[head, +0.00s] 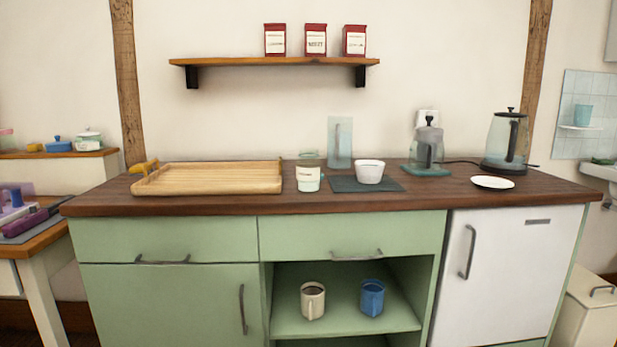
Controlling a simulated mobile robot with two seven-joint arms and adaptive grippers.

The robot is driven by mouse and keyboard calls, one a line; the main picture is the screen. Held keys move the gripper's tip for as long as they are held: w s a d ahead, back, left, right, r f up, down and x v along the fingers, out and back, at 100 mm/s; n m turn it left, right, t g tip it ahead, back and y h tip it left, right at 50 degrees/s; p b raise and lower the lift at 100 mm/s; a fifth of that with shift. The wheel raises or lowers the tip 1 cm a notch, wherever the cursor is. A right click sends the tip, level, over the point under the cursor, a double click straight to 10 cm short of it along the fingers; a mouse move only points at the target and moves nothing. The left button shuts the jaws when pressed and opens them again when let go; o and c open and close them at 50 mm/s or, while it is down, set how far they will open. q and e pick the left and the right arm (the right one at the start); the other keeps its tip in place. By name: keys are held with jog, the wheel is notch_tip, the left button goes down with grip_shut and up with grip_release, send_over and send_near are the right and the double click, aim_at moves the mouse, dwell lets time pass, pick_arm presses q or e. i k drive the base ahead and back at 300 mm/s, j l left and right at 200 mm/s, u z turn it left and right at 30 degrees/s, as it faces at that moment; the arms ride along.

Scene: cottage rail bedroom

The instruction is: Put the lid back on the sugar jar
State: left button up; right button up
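A clear glass jar (308,181) with a pale label stands upright on the dark wooden counter, near the middle in the head view. It looks like the sugar jar; its label is too small to read. Its top looks like a clear greenish rim, and I cannot tell whether a lid is on it. I cannot pick out a separate lid. Neither of my grippers is in view.
A wooden tray (208,188) lies left of the jar, a yellow thing (143,167) at its back-left corner. Right are a white bowl (369,173) on a dark mat (345,186), a grinder-like appliance (428,150), a white plate (492,183) and a kettle (503,145).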

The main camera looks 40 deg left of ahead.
aim_at(308, 163)
jog(key=i+l+u, duration=0.1)
jog(key=u, duration=0.25)
jog(key=i+l+u, duration=0.1)
jog(key=u, duration=0.3)
jog(key=i+l+u, duration=0.1)
jog(key=u, duration=0.25)
jog(key=i+l+u, duration=0.15)
jog(key=l, duration=0.25)
jog(key=i+l+u, duration=0.15)
jog(key=l, duration=0.2)
jog(key=l+u, duration=0.15)
jog(key=l, duration=0.25)
jog(key=i+l, duration=0.1)
jog(key=l, duration=0.25)
jog(key=i+l, duration=0.1)
jog(key=l, duration=0.3)
jog(key=i+l, duration=0.1)
jog(key=l, duration=0.25)
jog(key=u, duration=0.05)
